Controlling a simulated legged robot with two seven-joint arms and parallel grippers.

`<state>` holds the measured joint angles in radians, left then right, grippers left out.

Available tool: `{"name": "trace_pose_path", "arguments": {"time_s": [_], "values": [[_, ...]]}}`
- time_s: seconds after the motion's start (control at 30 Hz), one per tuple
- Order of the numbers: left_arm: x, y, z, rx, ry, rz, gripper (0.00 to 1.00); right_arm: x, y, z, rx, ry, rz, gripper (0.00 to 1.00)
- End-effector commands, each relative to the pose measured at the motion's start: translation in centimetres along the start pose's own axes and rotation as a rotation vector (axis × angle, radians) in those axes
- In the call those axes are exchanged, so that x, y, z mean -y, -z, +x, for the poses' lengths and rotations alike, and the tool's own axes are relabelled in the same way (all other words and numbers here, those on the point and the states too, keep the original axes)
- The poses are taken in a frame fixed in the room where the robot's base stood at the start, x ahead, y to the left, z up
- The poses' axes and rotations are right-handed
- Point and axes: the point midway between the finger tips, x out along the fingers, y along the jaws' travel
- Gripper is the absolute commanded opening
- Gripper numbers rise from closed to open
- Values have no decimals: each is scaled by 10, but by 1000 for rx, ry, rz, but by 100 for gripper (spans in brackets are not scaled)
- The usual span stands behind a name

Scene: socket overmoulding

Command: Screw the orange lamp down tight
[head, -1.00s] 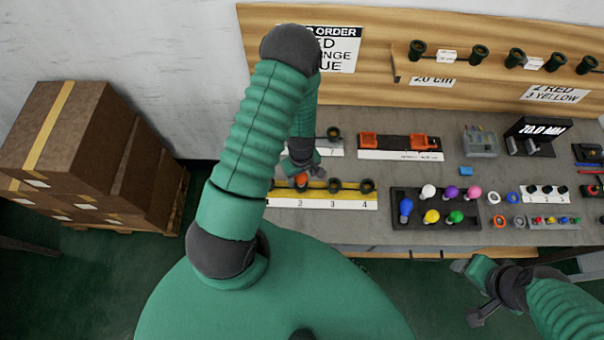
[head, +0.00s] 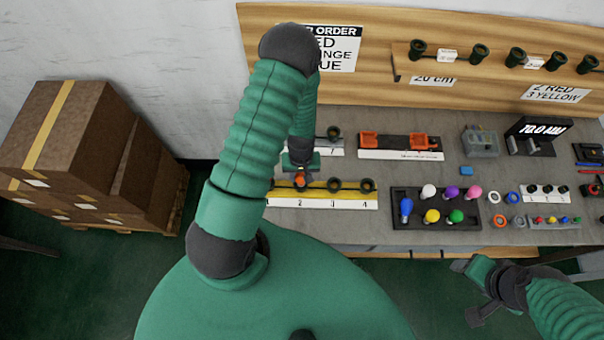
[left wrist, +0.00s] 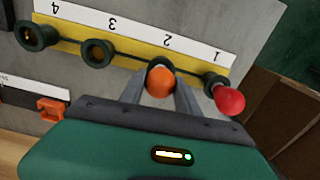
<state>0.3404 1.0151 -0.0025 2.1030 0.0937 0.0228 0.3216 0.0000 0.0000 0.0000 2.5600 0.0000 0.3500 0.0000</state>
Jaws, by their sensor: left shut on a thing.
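The orange lamp (left wrist: 161,82) sits at the dark green socket (left wrist: 161,64) by number 2 on the yellow-and-white strip (left wrist: 140,50). My left gripper (left wrist: 160,88) is shut on the lamp, one finger on each side. In the head view the orange lamp (head: 300,181) shows just below my left gripper (head: 300,172), partly hidden by my arm. How deep the lamp sits in the socket cannot be told. My right gripper (head: 478,290) is at the lower right, off the table's front edge, and looks empty; its jaw opening is unclear.
A red lamp (left wrist: 229,100) stands at socket 1, close beside my left gripper. Sockets 3 (left wrist: 97,52) and 4 (left wrist: 35,36) are empty. A dark tray (head: 480,222) holds several coloured lamps to the right. An orange-ended fixture (head: 400,143) lies behind the strip.

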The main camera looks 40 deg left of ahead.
Motion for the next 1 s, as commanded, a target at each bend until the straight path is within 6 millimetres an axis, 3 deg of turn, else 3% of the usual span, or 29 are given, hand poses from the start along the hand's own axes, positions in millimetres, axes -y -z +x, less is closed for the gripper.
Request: {"name": "trace_pose_path", "arguments": {"time_s": [0.13,0.4,0.6,0.83,1.0], "values": [[0,0,0,0,0,307,8,0,0,0,0,0,0,64],[0,-1,1,0,0,363,8,0,0,0,0,0,0,64],[1,-1,1,0,0,734,8,0,0,-2,0,0,0,64],[1,-1,1,0,0,764,8,0,1,-2,0,0,0,64],[2,-1,1,1,-1,1112,8,0,2,-7,0,0,0,64]]}}
